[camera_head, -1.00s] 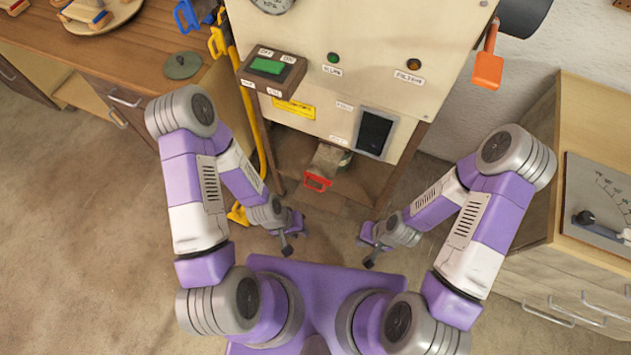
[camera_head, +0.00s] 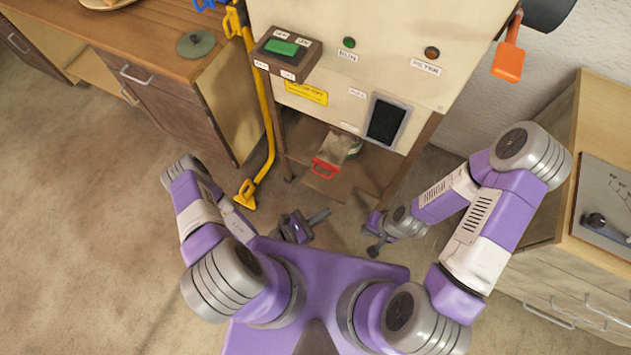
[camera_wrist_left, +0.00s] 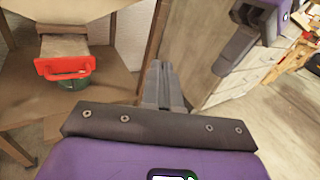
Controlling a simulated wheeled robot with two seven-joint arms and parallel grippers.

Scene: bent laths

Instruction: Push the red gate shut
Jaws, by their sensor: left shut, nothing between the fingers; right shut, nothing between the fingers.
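The red gate's handle (camera_head: 325,168) sits at the front end of a pale grey chute or plate (camera_head: 338,146) under the cream machine; it also shows in the left wrist view (camera_wrist_left: 65,66). How far the gate is open I cannot tell. My left gripper (camera_head: 319,215) is shut and empty, in front of and below the red handle, apart from it. In the left wrist view its fingers (camera_wrist_left: 158,82) point forward, to the right of the handle. My right gripper (camera_head: 374,249) is shut and empty, lower and to the right; part of it shows in the wrist view (camera_wrist_left: 238,50).
A green-rimmed round container (camera_wrist_left: 75,82) stands under the gate on the machine's wooden lower shelf (camera_wrist_left: 105,100). Machine legs (camera_head: 410,160) stand on either side. A yellow rail (camera_head: 268,130) runs down at left. Wooden drawers (camera_head: 560,275) stand at right.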

